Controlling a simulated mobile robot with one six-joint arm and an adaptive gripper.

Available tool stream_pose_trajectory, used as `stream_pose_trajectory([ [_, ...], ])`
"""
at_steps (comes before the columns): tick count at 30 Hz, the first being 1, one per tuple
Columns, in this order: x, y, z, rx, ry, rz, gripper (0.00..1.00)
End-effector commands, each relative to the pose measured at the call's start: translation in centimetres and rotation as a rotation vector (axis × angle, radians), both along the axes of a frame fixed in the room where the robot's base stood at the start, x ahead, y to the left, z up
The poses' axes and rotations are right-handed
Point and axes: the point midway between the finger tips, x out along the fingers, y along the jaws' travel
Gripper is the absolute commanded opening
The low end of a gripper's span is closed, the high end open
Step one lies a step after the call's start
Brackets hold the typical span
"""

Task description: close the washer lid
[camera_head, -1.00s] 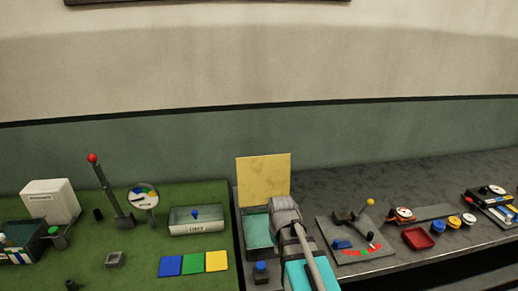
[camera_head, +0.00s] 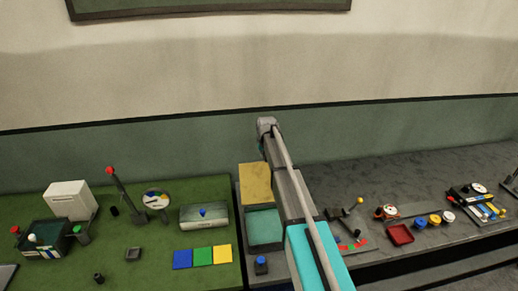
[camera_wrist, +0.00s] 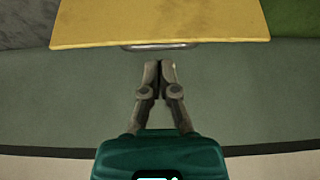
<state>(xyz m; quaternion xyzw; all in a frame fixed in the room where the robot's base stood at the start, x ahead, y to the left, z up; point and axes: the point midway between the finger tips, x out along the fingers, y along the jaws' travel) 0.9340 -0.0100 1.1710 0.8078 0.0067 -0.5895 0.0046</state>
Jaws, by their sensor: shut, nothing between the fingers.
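The washer lid (camera_head: 256,184) is a yellow panel standing open, roughly upright, at the back of the washer. The washer's teal tub (camera_head: 265,228) lies uncovered in front of it. In the wrist view the lid (camera_wrist: 160,18) fills the top, with a thin metal handle (camera_wrist: 160,46) along its edge. My gripper (camera_wrist: 159,65) is shut and empty, its fingertips close to the handle; contact cannot be told. In the head view my arm reaches past the lid's right side, and the fingertips are hidden.
A blue knob (camera_head: 261,264) stands before the tub. Left, the green bench holds a clear-topped box (camera_head: 203,217) and coloured tiles (camera_head: 203,256). Right, the grey bench holds a yellow-knobbed lever (camera_head: 360,200) and a red tray (camera_head: 401,235). The wall rises behind both benches.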

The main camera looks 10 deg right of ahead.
Motion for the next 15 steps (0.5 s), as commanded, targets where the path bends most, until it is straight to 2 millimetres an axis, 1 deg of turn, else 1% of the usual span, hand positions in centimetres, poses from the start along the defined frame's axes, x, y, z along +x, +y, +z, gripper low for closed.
stream_pose_trajectory([
  [1, 2.0, 0.0, 1.7, 0.0, -0.01, 0.001, 0.0],
  [3, 3.5, 0.0, 2.5, 0.0, -0.023, 0.001, 0.0],
  [6, 5.0, 0.0, 3.3, 0.0, -0.036, 0.001, 0.0],
  [10, 6.0, 0.0, 3.8, 0.0, -0.047, 0.001, 0.0],
  [15, 6.1, -0.1, 3.7, 0.0, -0.049, 0.001, 0.0],
])
